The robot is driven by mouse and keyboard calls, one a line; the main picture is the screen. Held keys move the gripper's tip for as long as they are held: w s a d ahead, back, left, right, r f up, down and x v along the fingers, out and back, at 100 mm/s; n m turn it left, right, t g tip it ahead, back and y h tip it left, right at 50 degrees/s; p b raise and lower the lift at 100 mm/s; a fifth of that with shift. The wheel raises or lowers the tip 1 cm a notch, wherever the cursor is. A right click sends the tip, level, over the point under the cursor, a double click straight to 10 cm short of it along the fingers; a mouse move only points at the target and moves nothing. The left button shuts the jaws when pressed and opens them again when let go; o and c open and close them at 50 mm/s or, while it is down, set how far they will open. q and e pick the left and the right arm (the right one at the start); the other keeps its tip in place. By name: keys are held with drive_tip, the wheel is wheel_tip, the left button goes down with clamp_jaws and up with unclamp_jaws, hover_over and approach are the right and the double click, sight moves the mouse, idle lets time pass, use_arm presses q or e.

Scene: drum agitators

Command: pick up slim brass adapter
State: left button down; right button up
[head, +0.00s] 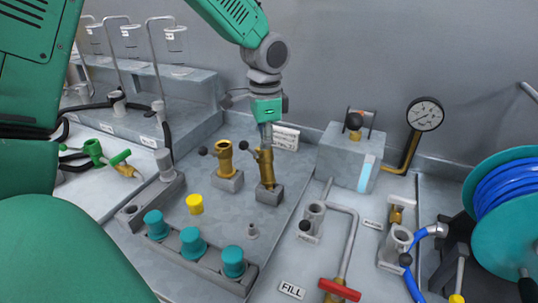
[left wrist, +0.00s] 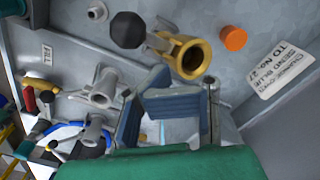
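Two brass fittings with black ball knobs stand in grey blocks in the head view. The slimmer one (head: 266,168) is on the right; the wider, open-mouthed one (head: 223,158) is on the left. My left gripper (head: 265,143) points down right at the top of the slimmer fitting and partly covers it. In the left wrist view, a brass fitting (left wrist: 186,56) with an open mouth shows just beyond the blue finger pads (left wrist: 145,103). I see no brass between the pads; their gap is unclear. My right gripper is out of view.
Teal caps (head: 193,243) sit in a rack in front, beside a yellow cap (head: 195,204). A grey box (head: 345,157) and a pressure gauge (head: 425,114) stand to the right. A blue hose reel (head: 500,200) is at far right. An orange cap (left wrist: 233,38) shows in the wrist view.

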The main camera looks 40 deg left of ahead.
use_arm(q)
drive_tip(key=shift+d+r, duration=0.15)
drive_tip(key=shift+r, duration=0.15)
drive_tip(key=shift+w+d, duration=0.3)
drive_tip(key=shift+d, duration=0.15)
drive_tip(key=shift+c, duration=2.3)
unclamp_jaws()
drive_tip(key=shift+s+a+r, duration=0.1)
drive_tip(key=shift+r, duration=0.05)
drive_tip(key=shift+a, duration=0.3)
